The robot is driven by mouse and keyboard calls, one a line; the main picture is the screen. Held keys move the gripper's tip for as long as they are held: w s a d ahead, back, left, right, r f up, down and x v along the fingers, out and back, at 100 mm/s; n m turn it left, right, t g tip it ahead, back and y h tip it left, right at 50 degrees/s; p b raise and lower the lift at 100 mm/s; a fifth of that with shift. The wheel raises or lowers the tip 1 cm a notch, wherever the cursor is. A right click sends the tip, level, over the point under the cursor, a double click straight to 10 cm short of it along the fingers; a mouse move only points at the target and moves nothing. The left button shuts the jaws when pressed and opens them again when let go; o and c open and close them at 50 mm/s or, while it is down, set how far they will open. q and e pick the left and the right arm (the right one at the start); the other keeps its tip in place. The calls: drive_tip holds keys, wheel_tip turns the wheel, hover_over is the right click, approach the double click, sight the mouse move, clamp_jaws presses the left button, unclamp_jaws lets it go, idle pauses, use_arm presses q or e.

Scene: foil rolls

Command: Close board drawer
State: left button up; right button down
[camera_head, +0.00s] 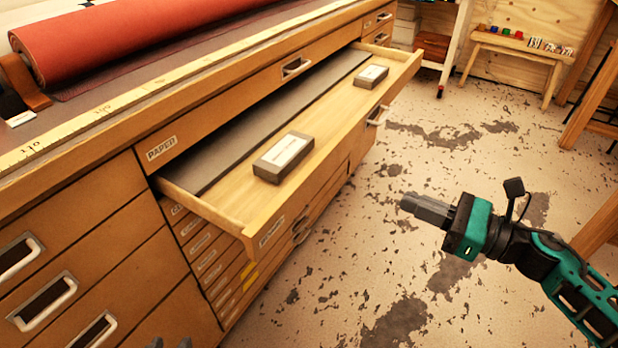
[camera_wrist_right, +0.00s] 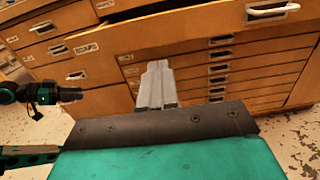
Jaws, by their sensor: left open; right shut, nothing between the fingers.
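The board drawer (camera_head: 262,205) is pulled out of the wooden cabinet, and its open top shows a grey sheet and two small dark labelled blocks. Its front, with a label and metal handle, shows across the upper part of the right wrist view (camera_wrist_right: 180,28). My right gripper (camera_head: 408,202) is shut and empty, in the air to the right of the drawer and apart from it; its grey fingers also show in the wrist view (camera_wrist_right: 157,68). My left gripper (camera_head: 171,343) is open; only its fingertips show at the bottom edge of the head view, in front of the cabinet.
The cabinet (camera_head: 85,265) has other closed drawers with metal handles beside and below the open one. A red roll (camera_head: 130,35) lies on its top. A small bench (camera_head: 515,50) stands at the back right. The speckled floor (camera_head: 350,270) right of the cabinet is clear.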

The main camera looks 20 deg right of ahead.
use_arm(q)
drive_tip(key=shift+s+d+f, duration=0.1)
drive_tip(key=shift+s+d, duration=0.05)
use_arm(e)
drive_tip(key=x, duration=1.4)
drive_tip(key=shift+s, duration=0.1)
drive_tip(key=shift+a, duration=0.1)
drive_tip(key=shift+w+a+r, duration=0.1)
drive_tip(key=shift+w, duration=0.15)
approach(246, 137)
drive_tip(key=x, duration=0.2)
drive_tip(key=shift+w+a, duration=0.2)
drive_tip(key=shift+a, duration=0.1)
drive_tip(key=b+x, duration=0.1)
drive_tip(key=x, duration=0.5)
drive_tip(key=shift+w+a+b, duration=0.2)
drive_tip(key=shift+b, duration=0.15)
drive_tip(key=shift+w+a, duration=0.15)
drive_tip(key=shift+w, duration=0.05)
drive_tip(key=shift+r, duration=0.2)
use_arm(q)
drive_tip(key=shift+w+a+f+h, duration=0.1)
drive_tip(key=shift+w+a+h, duration=0.1)
drive_tip(key=shift+w, duration=0.25)
drive_tip(key=shift+w+a+f+h, duration=0.1)
drive_tip(key=shift+w+a, duration=0.05)
drive_tip(key=shift+w, duration=0.3)
use_arm(e)
drive_tip(key=shift+w, duration=0.1)
